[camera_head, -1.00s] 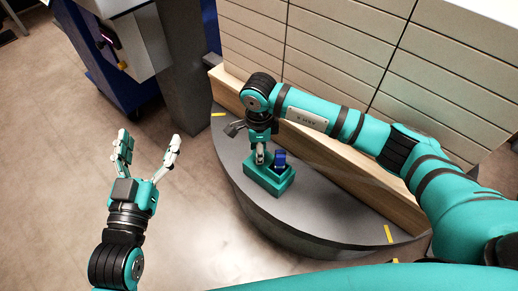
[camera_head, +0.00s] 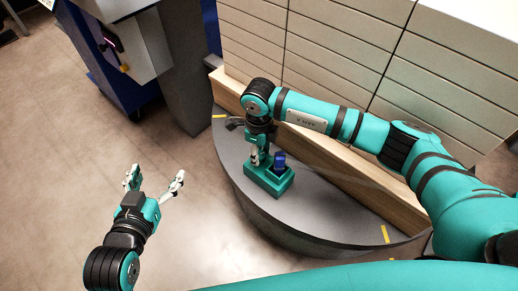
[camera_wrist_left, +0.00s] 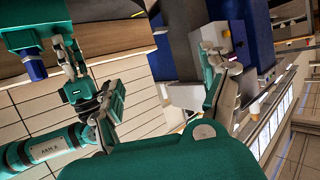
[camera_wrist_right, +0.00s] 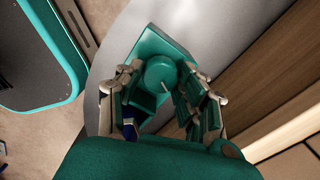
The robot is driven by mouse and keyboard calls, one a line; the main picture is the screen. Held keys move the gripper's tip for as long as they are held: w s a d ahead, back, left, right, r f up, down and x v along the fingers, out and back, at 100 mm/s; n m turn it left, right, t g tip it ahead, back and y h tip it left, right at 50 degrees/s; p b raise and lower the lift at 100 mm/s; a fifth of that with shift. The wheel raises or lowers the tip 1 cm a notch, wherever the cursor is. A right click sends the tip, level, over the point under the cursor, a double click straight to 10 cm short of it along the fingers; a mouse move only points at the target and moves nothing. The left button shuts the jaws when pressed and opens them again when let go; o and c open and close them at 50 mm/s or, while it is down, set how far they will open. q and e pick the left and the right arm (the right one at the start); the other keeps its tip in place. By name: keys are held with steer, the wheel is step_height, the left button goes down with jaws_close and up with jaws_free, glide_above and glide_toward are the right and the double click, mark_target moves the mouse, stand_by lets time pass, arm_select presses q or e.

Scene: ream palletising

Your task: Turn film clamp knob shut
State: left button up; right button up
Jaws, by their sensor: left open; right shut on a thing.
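The film clamp is a teal box (camera_head: 268,181) on the grey round platform. A round teal knob (camera_wrist_right: 158,74) with a pale line mark tops it in the right wrist view. My right gripper (camera_head: 260,160) points down at the box, its fingers on both sides of the knob and shut on it. The fingers partly hide the knob. A dark blue upright piece (camera_head: 280,160) stands on the box beside the gripper; it also shows in the left wrist view (camera_wrist_left: 35,68). My left gripper (camera_head: 157,179) is open and empty, away from the platform, above the floor.
The grey platform (camera_head: 320,215) has a curved edge with yellow marks. A wooden board (camera_head: 345,182) runs along its back, before a pale panelled wall (camera_head: 340,60). A grey and blue machine (camera_head: 120,50) stands at the upper left. The floor at left is clear.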

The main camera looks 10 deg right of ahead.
steer(key=m+p, duration=0.2)
steer(key=m, duration=0.2)
steer(key=shift+r+m, duration=0.15)
steer(key=shift+m, duration=0.15)
steer(key=m+p, duration=0.2)
steer(key=m, duration=0.1)
steer(key=shift+m, duration=0.4)
steer(key=m+p, duration=0.1)
steer(key=m, duration=0.2)
steer(key=shift+p, duration=0.35)
arm_select(q)
steer(key=s+a+f+g+y, duration=0.1)
steer(key=s+a+f+g, duration=0.1)
steer(key=s+f+g, duration=0.3)
steer(key=s+a+f+g+y, duration=0.1)
steer(key=s+a+f+g, duration=0.2)
steer(key=s+f+g, duration=0.2)
steer(key=shift+s+n+y+p, duration=0.3)
steer(key=shift+s, duration=1.45)
arm_select(e)
steer(key=shift+m, duration=0.8)
arm_select(q)
steer(key=shift+f, duration=0.15)
arm_select(e)
steer(key=o, duration=1.2)
steer(key=shift+f, duration=0.2)
steer(key=shift+c, duration=0.2)
steer(key=shift+r, duration=0.1)
steer(key=shift+r, duration=3.95)
